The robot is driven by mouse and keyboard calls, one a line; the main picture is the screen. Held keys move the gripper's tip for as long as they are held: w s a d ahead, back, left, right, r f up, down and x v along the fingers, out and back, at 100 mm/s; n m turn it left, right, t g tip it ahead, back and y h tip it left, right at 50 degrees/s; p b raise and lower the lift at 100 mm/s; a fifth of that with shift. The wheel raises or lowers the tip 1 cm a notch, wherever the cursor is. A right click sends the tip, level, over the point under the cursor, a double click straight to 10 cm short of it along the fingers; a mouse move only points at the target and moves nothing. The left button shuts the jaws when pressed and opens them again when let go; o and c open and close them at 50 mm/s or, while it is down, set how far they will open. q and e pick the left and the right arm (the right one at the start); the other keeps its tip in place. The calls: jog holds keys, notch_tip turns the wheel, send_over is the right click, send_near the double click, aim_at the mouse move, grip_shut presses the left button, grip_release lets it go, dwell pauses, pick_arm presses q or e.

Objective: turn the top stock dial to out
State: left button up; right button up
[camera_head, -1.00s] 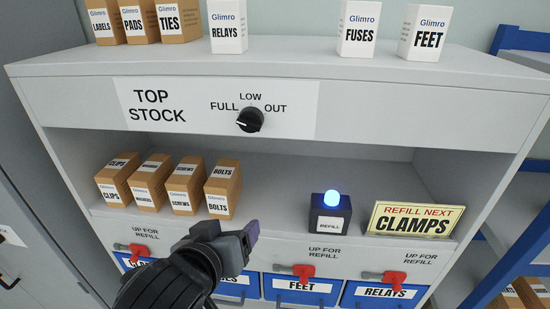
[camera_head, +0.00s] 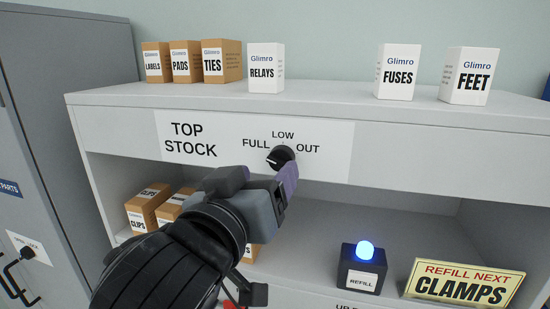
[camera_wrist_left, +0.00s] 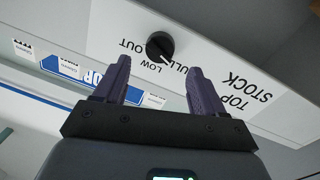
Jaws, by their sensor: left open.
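The top stock dial (camera_head: 280,157) is a round black knob on a white label panel (camera_head: 190,160) marked FULL, LOW and OUT. Its white pointer mark faces the FULL side. My left gripper (camera_head: 264,174) is open just in front of and below the dial, and one purple finger overlaps its lower right edge in the head view. In the left wrist view the dial (camera_wrist_left: 160,45) appears beyond and between the two open fingertips (camera_wrist_left: 158,72), with nothing held. My right gripper is not in view.
Boxes such as RELAYS (camera_head: 266,68) and FUSES (camera_head: 397,72) stand on the shelf top. Below are brown boxes (camera_head: 148,205), a REFILL box with a lit blue lamp (camera_head: 362,268) and a yellow CLAMPS sign (camera_head: 464,284). A grey cabinet (camera_head: 70,70) stands left.

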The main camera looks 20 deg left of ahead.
aim_at(276, 162)
pick_arm(q)
jog(key=shift+w+a+p, duration=0.1)
jog(key=shift+w+p, duration=0.5)
jog(key=shift+w, duration=2.05)
jog(key=c, duration=1)
jog(key=shift+c, duration=0.2)
